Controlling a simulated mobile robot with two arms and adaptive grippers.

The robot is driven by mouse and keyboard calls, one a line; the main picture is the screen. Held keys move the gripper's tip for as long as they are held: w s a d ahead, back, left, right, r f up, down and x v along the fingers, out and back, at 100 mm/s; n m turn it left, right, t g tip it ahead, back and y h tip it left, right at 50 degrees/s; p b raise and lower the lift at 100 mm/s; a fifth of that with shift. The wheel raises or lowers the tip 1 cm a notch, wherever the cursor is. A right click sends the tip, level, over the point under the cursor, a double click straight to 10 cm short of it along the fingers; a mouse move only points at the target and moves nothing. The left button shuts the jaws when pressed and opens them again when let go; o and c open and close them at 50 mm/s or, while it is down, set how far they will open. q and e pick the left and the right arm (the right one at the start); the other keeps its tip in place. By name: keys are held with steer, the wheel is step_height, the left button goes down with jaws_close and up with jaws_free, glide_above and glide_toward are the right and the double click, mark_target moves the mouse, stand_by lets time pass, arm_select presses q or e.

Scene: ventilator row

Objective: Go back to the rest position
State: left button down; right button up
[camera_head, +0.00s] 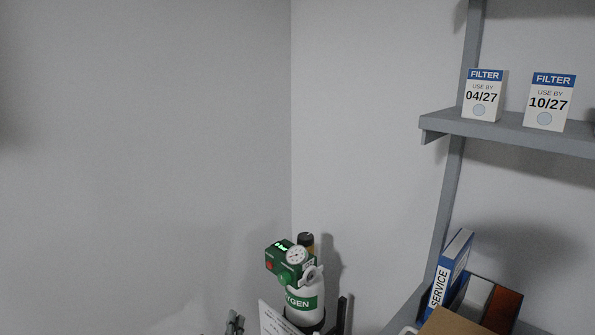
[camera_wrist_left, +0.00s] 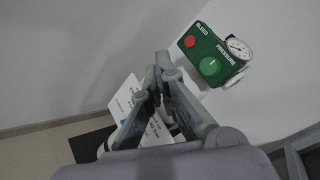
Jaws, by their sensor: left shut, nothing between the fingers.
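My left gripper (camera_head: 235,322) shows at the bottom edge of the head view, to the left of the oxygen cylinder (camera_head: 303,302). In the left wrist view the gripper (camera_wrist_left: 160,62) is shut, with its fingertips together and nothing held. A green control box (camera_wrist_left: 212,55) with a red button, a green knob and a gauge is beyond the fingertips to the right, apart from them. The same box (camera_head: 280,262) sits at the top of the cylinder in the head view. My right gripper is not in view.
A grey shelf (camera_head: 510,130) at the right holds two filter boxes, marked 04/27 (camera_head: 482,96) and 10/27 (camera_head: 549,102). Below stand a blue service binder (camera_head: 452,270) and other folders. A white card (camera_head: 276,320) is in front of the cylinder. The left wall area is clear.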

arm_select(q)
steer(key=s+a+f+n+g, duration=0.25)
steer(key=s+f, duration=0.25)
steer(key=f, duration=0.5)
steer(key=s+a+f+n+g+p, duration=0.1)
steer(key=s+a+f+n+g, duration=0.2)
steer(key=s+f, duration=0.5)
steer(key=s+a+f+n+g, duration=0.1)
steer(key=s+f+n+g, duration=0.25)
steer(key=f, duration=0.85)
steer(key=s+f+n+g, duration=0.2)
steer(key=s+f+n, duration=0.2)
steer(key=s, duration=0.9)
steer(key=s+a+f+n+g+p, duration=0.1)
steer(key=s+f+n, duration=0.4)
steer(key=s, duration=0.9)
steer(key=s+f+n+g, duration=0.4)
steer(key=s+f, duration=0.4)
steer(key=s, duration=0.5)
steer(key=shift+s+a+n, duration=0.15)
steer(key=shift+s+n, duration=0.25)
steer(key=shift+n, duration=0.2)
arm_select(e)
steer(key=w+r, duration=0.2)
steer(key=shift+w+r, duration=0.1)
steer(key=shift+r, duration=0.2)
